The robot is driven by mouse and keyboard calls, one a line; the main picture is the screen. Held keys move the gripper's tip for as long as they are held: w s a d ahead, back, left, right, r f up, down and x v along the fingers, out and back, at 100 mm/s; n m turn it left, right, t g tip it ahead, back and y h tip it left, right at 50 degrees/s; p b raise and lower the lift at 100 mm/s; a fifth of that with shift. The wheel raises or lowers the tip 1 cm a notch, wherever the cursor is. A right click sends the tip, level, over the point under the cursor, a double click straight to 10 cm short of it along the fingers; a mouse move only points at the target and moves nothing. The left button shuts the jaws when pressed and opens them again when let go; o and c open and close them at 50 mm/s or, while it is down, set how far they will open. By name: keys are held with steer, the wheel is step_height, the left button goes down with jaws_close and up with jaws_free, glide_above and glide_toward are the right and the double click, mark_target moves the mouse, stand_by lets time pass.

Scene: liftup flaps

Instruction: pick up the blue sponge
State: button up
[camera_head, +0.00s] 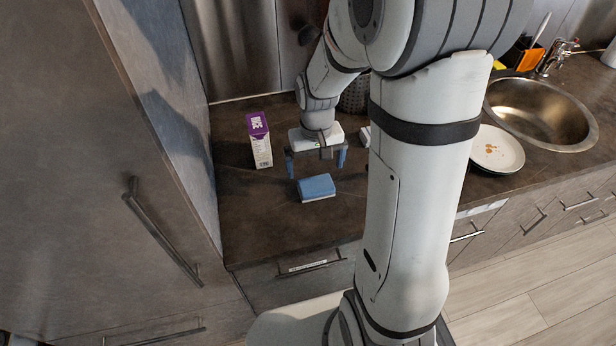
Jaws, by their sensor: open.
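The blue sponge (317,187) lies flat on the dark countertop, left of my large arm link, with a pale layer along its lower edge. My gripper (317,168) is open, with its two blue-grey fingers spread apart and pointing down. It appears above and slightly behind the sponge in the head view. Nothing is between the fingers that I can see. The exact height of the fingertips over the counter is hard to tell.
A purple-and-white carton (260,140) stands left of my gripper. A dark textured container (354,97) is behind it, partly hidden by my arm. Plates (497,150) and a sink (540,112) are at the right. A tall cabinet (100,190) bounds the left. Counter in front of the sponge is clear.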

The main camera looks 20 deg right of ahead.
mark_target(316, 184)
steer(key=shift+w+d+f+p, duration=0.15)
steer(key=shift+f+p, duration=0.2)
steer(key=shift+f, duration=1.6)
steer(key=shift+w+d+f+p, duration=0.1)
steer(key=shift+f+p, duration=0.25)
steer(key=shift+f, duration=1.6)
steer(key=shift+c, duration=0.2)
steer(key=c, duration=0.9)
step_height(316, 184, up, 10)
steer(key=shift+s+r+b, duration=0.1)
steer(key=shift+b, duration=0.4)
